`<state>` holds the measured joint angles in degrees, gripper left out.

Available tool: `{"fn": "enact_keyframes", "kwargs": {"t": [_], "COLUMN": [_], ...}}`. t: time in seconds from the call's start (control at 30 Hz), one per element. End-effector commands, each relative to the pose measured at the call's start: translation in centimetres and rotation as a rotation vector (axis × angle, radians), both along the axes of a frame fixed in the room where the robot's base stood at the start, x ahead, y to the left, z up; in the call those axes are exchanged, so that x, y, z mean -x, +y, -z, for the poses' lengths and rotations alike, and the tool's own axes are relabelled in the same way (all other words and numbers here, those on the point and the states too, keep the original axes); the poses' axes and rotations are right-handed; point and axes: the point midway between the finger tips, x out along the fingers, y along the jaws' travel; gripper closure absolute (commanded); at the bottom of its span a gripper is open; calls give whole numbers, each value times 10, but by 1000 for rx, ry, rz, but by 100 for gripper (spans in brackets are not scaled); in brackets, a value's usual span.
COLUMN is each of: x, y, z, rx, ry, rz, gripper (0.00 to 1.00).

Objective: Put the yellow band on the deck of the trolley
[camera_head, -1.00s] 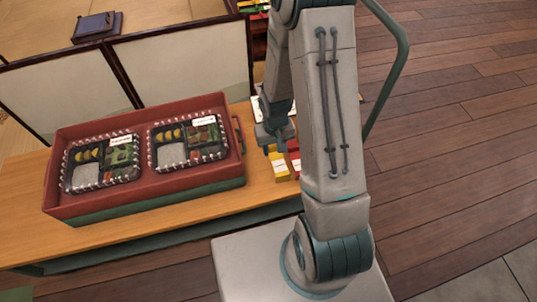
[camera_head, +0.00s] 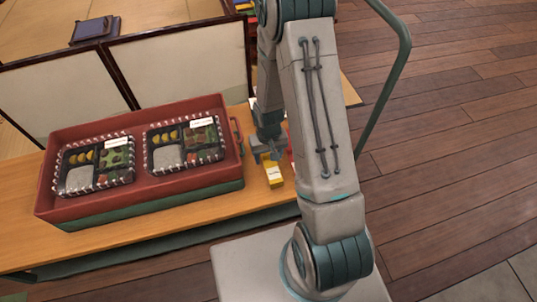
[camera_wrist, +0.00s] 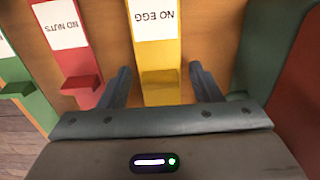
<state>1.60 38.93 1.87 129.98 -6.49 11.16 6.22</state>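The yellow band (camera_head: 273,175) lies on the wooden counter just right of the red crate in the head view. In the wrist view the yellow band (camera_wrist: 165,60) carries a white label reading "NO EGG". My gripper (camera_wrist: 161,85) is open, with one finger on each side of the yellow band and a gap on both sides. In the head view my gripper (camera_head: 270,155) is low at the far end of the band, partly hidden by its own wrist.
A red band (camera_wrist: 73,50) labelled "NO NUTS" and a green band (camera_wrist: 22,85) lie to the left in the wrist view. The red-and-green crate (camera_head: 75,208) with two lunch boxes stands close beside. The counter front (camera_head: 180,215) is clear.

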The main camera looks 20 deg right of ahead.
Motion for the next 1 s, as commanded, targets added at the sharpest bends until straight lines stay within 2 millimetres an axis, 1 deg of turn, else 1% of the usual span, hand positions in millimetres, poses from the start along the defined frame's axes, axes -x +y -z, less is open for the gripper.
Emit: {"fn": "enact_keyframes", "kwargs": {"t": [0.27, 0.37, 0.47, 0.7, 0.8, 0.9, 1.0], "x": [0, 0, -1, 0, -1, 0, 0], "y": [0, 0, 0, 0, 0, 0, 0], "z": [-1, -5, -19, -73, -92, -108, -118], "rx": [0, 0, 0, 0, 0, 0, 0], "ry": [0, 0, -3, -4, -3, -2, -1], "rz": [0, 0, 1, 0, -1, -1, 0], "gripper": [39, 39, 39, 39, 39, 39, 39]}}
